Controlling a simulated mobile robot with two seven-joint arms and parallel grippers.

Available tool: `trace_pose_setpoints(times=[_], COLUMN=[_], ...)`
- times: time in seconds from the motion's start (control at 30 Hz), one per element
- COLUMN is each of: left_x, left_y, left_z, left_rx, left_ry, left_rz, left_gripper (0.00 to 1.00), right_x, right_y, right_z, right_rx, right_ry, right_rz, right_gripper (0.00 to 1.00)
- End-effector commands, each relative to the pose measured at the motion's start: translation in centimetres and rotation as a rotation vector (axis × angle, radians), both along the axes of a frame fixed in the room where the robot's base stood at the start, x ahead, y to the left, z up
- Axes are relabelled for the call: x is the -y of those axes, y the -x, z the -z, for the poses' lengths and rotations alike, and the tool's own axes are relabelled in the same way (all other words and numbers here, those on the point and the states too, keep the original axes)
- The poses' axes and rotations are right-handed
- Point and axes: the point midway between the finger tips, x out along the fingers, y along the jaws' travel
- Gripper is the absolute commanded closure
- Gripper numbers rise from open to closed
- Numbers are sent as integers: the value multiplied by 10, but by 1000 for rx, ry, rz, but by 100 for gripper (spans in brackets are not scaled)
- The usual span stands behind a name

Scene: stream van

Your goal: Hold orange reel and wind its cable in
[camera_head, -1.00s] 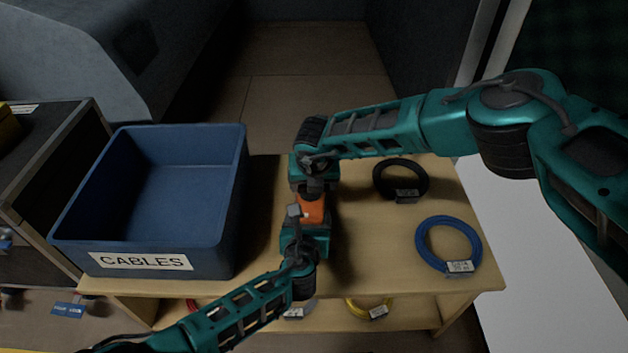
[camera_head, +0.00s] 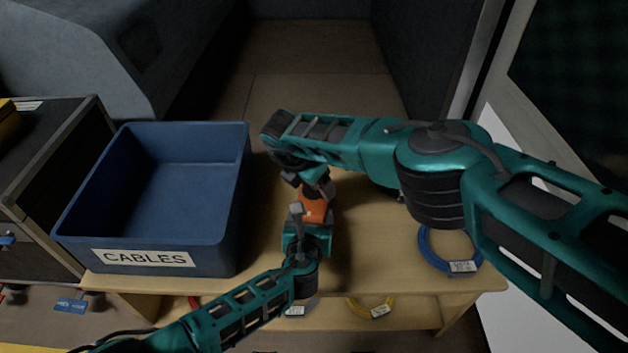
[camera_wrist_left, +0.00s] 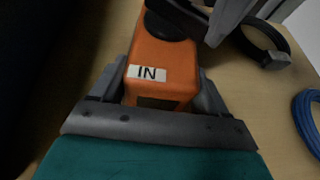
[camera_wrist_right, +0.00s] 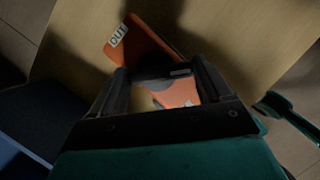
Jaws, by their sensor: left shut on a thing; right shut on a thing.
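The orange reel (camera_head: 313,209) stands over the table right of the bin. My left gripper (camera_head: 307,219) is shut on its near side; in the left wrist view the reel body (camera_wrist_left: 160,62) with an "IN" label sits between the fingers. A dark round part (camera_wrist_left: 168,24) is on its top. My right gripper (camera_head: 317,188) is at the reel's far upper side, fingers shut on a part that is mostly hidden, probably the crank. In the right wrist view the reel shows an "OUT" label (camera_wrist_right: 118,35) and a dark disc between the fingers. No loose cable is visible.
A blue bin (camera_head: 225,255) marked CABLES stands left on the wooden table (camera_head: 370,275). A blue coil (camera_head: 427,252) lies at the right, partly behind my right arm. A black coil (camera_wrist_left: 285,40) shows in the left wrist view. A yellow coil (camera_head: 357,310) lies on the lower shelf.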

Motion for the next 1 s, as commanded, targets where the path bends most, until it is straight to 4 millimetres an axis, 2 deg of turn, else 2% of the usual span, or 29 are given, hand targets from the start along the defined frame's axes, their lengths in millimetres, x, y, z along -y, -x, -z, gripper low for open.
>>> trace_pose_setpoints(times=[0.23,0.67,0.7,0.9,1.0], left_x=[1,1,1,1,1], left_y=[0,0,0,0,0], left_z=[-1,0,0,-1,-1], left_rx=[0,0,0,1,1], left_ry=[4,4,4,2,2], left_rz=[-1,-1,-1,0,0], left_gripper=[62,62,62,62,62], right_x=[0,0,0,0,0], right_y=[0,0,0,0,0], right_z=[-1,-1,-1,-1,0], right_rx=[2,2,2,1,1], right_ry=[-2,-2,-2,-1,0], right_rz=[58,64,64,63,62], right_gripper=[52,52,20,1,0])
